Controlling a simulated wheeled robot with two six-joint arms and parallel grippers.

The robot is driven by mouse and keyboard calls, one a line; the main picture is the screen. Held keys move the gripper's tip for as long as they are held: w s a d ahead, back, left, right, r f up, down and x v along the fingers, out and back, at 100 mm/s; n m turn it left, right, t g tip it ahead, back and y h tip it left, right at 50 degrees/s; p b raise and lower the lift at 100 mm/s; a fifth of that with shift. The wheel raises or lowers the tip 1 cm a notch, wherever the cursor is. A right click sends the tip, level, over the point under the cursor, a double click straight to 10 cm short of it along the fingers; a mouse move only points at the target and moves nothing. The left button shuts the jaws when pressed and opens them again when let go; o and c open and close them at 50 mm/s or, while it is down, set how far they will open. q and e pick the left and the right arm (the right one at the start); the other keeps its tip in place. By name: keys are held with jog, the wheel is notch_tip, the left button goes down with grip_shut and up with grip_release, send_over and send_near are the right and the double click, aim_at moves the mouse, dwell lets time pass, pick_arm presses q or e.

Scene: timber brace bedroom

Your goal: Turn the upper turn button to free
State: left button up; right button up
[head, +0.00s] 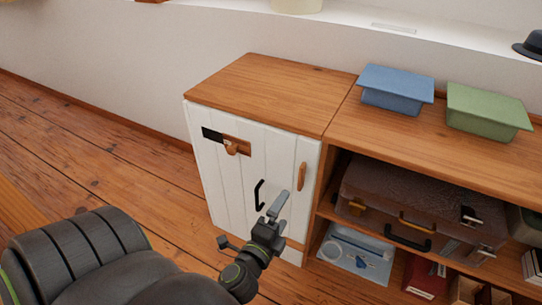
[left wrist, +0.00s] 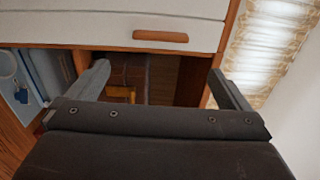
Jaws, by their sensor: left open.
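A white plank door (head: 235,180) closes the low wooden cabinet. A small oblong wooden turn button (head: 302,176) sits high near the door's right edge, upright and parallel to that edge. It also shows in the left wrist view (left wrist: 160,36), lying along the door edge with white around it. My left gripper (head: 278,206) is in front of the door, below the button and apart from it. In the left wrist view its two fingers (left wrist: 162,85) are spread with nothing between them. My right gripper is not in view.
To the right, an open shelf holds a brown suitcase (head: 400,200). A blue bin (head: 396,90) and a green bin (head: 487,111) stand on top. Floor on the left is clear.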

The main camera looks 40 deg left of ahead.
pick_arm(q)
jog(key=b+v, duration=0.1)
jog(key=v, duration=0.4)
jog(key=shift+s, duration=0.1)
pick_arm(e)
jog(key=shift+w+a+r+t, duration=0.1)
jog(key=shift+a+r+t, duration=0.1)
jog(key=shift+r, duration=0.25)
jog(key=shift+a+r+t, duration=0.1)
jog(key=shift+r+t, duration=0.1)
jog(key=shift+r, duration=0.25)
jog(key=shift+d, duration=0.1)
